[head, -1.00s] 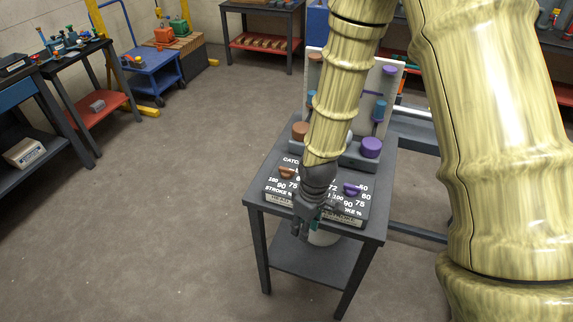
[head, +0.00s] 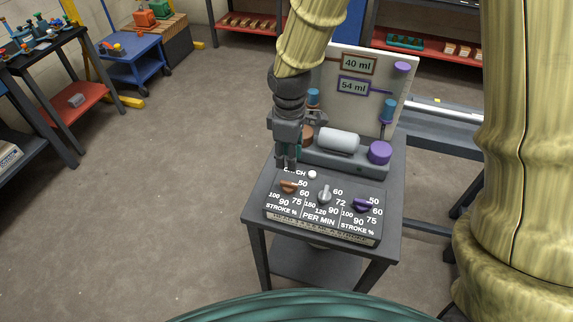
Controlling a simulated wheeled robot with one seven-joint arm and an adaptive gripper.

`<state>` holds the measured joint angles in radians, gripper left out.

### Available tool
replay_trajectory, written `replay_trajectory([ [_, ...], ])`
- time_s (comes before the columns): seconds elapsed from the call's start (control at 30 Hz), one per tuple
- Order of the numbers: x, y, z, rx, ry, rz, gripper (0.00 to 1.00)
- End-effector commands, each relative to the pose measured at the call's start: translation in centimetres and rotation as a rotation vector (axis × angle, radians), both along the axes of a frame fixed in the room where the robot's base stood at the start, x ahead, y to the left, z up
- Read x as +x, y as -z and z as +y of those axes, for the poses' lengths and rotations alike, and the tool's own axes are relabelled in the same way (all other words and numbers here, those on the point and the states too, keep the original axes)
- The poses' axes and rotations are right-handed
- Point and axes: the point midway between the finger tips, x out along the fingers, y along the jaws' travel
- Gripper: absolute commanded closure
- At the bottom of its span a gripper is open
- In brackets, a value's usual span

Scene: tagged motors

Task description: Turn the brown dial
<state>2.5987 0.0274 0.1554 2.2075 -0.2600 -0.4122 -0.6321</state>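The brown dial (head: 289,187) sits at the left of the dark sloped control panel (head: 322,228), above a "STROKE %" scale with numbers from 50 to 100. My gripper (head: 286,168) points down just above and behind the brown dial. Its fingertips look apart from the dial, though the small gap is hard to judge. The two fingers look close together; whether they are open or shut is unclear. A grey dial (head: 324,195) sits mid-panel over "PER MIN", and a purple dial (head: 363,204) sits at the right over another "STROKE %" scale.
Behind the panel, a pump unit has a pale cylinder (head: 338,140), a purple knob (head: 380,152) and a partly hidden brown one (head: 307,136). An upright board (head: 375,70) shows "40 ml" and "54 ml". A small white button (head: 312,174) is at the panel's back edge.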

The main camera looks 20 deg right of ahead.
Motion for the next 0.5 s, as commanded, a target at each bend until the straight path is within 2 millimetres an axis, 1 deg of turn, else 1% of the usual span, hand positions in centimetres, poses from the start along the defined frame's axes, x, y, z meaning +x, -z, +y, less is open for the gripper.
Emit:
replay_trajectory([
  [0.17, -0.1, 0.6, -0.5, 0.0, 0.007, 0.001, 0.67],
  [0.3, -0.3, 2.0, -0.9, -0.001, 0.015, 0.003, 0.67],
  [0.5, -0.4, 4.3, -1.0, -0.001, 0.017, 0.003, 0.67],
])
